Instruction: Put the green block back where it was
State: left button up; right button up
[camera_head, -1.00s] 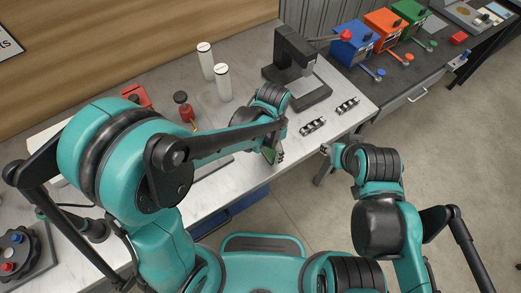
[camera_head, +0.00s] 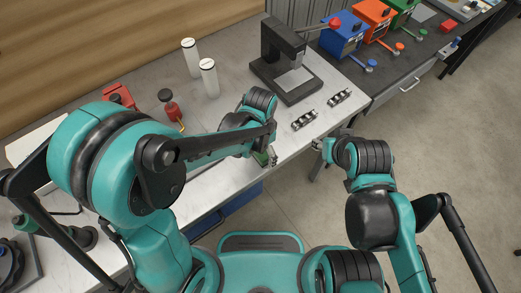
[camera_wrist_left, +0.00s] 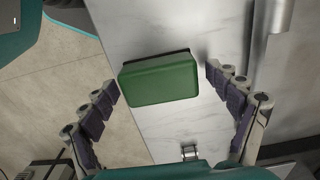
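The green block (camera_wrist_left: 160,80) lies on the pale worktop near its front edge in the left wrist view. In the head view only a small green part of it (camera_head: 261,158) shows beside my left gripper (camera_head: 268,155). My left gripper (camera_wrist_left: 162,80) is open, with its fingers spread on either side of the block and a small gap visible at each side. My right gripper (camera_head: 320,147) is off the table's front edge, away from the block; its finger opening is too small to judge.
A black press (camera_head: 285,62) and two small metal parts (camera_head: 304,120) are to the right. Blue, orange and green boxes (camera_head: 342,38) stand on the dark bench.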

pick_arm(q)
jog(key=shift+r+p, duration=0.3)
notch_tip(320, 180, up, 12)
jog(key=p, duration=0.4)
jog(key=s+a+r+n+t, duration=0.2)
jog(key=a+n, duration=0.3)
jog(key=a, duration=0.4)
jog(key=s+a+r+n+t, duration=0.3)
jog(key=a+n+t, duration=0.2)
jog(key=a, duration=0.3)
jog(key=shift+a+r+n, duration=0.35)
jog(key=shift+a+n, duration=0.05)
notch_tip(320, 180, down, 7)
jog(key=b, duration=0.7)
